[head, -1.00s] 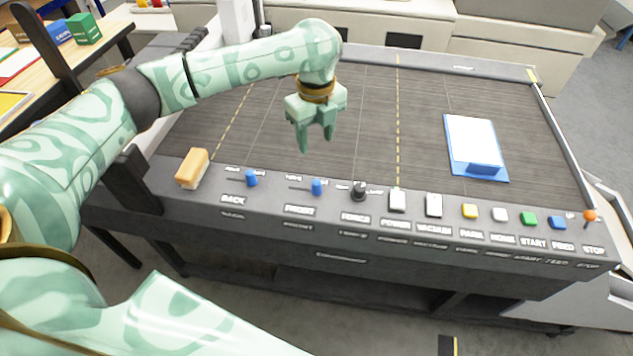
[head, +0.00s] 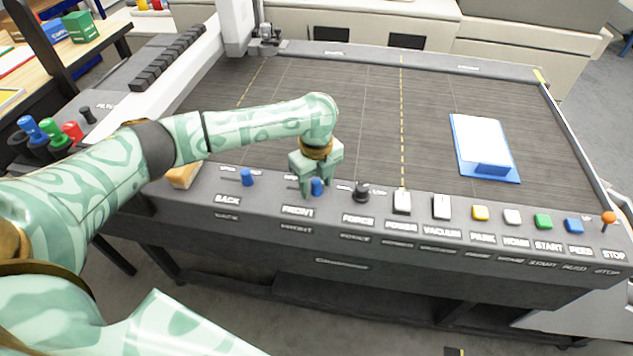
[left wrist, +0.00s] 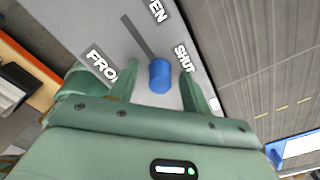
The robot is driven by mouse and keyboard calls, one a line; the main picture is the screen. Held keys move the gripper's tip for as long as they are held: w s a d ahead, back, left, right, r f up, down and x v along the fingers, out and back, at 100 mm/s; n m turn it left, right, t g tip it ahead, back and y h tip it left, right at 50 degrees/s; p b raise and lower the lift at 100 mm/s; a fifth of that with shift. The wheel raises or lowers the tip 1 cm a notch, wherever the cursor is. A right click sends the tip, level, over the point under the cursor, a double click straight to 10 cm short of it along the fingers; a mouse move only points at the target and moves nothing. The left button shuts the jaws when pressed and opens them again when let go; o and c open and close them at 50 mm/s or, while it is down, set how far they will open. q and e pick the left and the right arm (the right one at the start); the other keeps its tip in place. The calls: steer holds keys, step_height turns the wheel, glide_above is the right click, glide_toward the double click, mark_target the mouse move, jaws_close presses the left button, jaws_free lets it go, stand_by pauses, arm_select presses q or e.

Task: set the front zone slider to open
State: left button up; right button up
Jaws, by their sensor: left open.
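The front zone slider is a blue knob (head: 317,187) on the grey control strip, above the FRONT label. In the left wrist view the knob (left wrist: 160,76) stands at the SHUT end of its slot, which runs away toward the OPEN lettering. My left gripper (head: 318,191) is down at the knob. In the left wrist view the open fingers (left wrist: 158,84) stand on either side of the knob, with gaps visible on both sides. My right gripper is in neither view.
The blue BACK slider knob (head: 247,177) is to the left and a black rotary knob (head: 361,192) to the right. Further right are switches and coloured buttons. A blue-and-white piece (head: 484,146) lies on the table bed.

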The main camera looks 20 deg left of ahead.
mark_target(289, 188)
arm_select(q)
jaws_close()
steer(key=a+p, duration=0.1)
steer(key=a, duration=0.1)
steer(key=s+a+p, duration=0.1)
steer(key=a+p, duration=0.2)
steer(key=a, duration=0.1)
steer(key=shift+s+r+p, duration=0.2)
steer(key=shift+s+p, duration=0.1)
steer(key=shift+p, duration=0.1)
steer(key=shift+a+f, duration=0.1)
steer(key=shift+f, duration=0.1)
jaws_free()
steer(key=shift+s+a, duration=0.1)
